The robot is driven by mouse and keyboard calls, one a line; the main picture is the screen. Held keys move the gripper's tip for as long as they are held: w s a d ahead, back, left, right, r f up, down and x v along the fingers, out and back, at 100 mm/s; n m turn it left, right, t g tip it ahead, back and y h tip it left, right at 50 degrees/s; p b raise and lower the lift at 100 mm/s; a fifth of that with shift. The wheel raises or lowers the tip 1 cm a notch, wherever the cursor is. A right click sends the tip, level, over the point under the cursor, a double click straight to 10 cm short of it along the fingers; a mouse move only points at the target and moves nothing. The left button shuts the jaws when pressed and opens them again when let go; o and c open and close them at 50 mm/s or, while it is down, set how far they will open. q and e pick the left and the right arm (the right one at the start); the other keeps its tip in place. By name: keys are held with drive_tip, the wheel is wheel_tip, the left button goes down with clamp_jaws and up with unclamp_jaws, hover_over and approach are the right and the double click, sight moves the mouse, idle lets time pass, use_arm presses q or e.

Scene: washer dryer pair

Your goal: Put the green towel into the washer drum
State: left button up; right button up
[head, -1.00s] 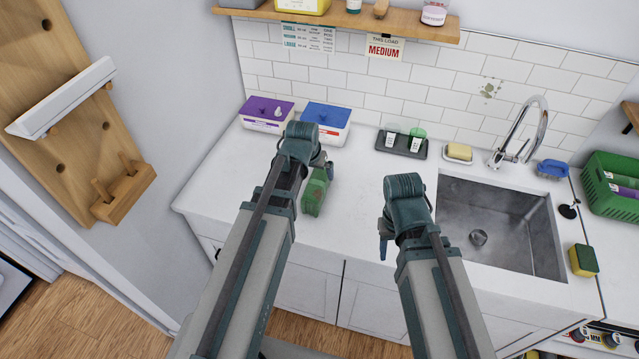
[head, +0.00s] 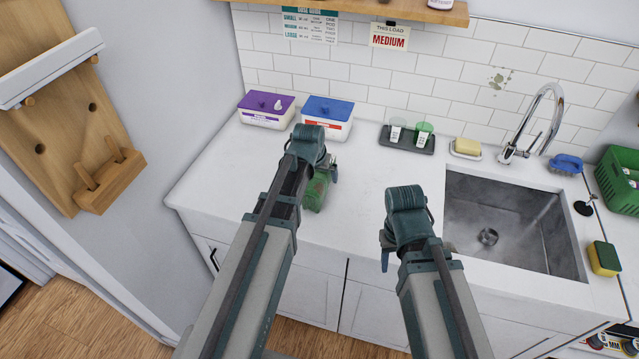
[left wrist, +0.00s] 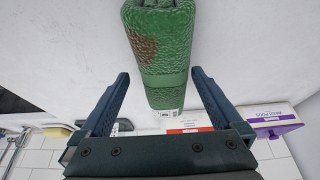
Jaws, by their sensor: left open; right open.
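The green towel (head: 316,194) is folded into a long, narrow bundle and lies on the white counter. In the left wrist view the towel (left wrist: 160,50) shows a brown stain, a band across it and a small white tag at one end. My left gripper (head: 331,172) is at the towel, largely hidden by its own wrist in the head view. In the left wrist view its open fingers (left wrist: 158,82) stand on either side of the towel with gaps. My right gripper (head: 386,250) is open and empty near the counter's front edge. The washer drum is not in view.
A purple-lidded box (head: 267,110) and a blue-lidded box (head: 327,117) stand behind the towel. A dark tray (head: 406,145) with small cups is at the back. The sink (head: 515,225) is at right. A wooden wall rack (head: 60,125) is at left.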

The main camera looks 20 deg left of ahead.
use_arm(q)
drive_tip(key=shift+a+b+x, duration=0.15)
drive_tip(key=shift+b+x, duration=1.05)
drive_tip(key=shift+x, duration=0.1)
drive_tip(key=shift+a+b+x, duration=0.15)
drive_tip(key=shift+b+x, duration=1.05)
drive_tip(key=shift+x, duration=0.15)
drive_tip(key=shift+s, duration=0.2)
clamp_jaws()
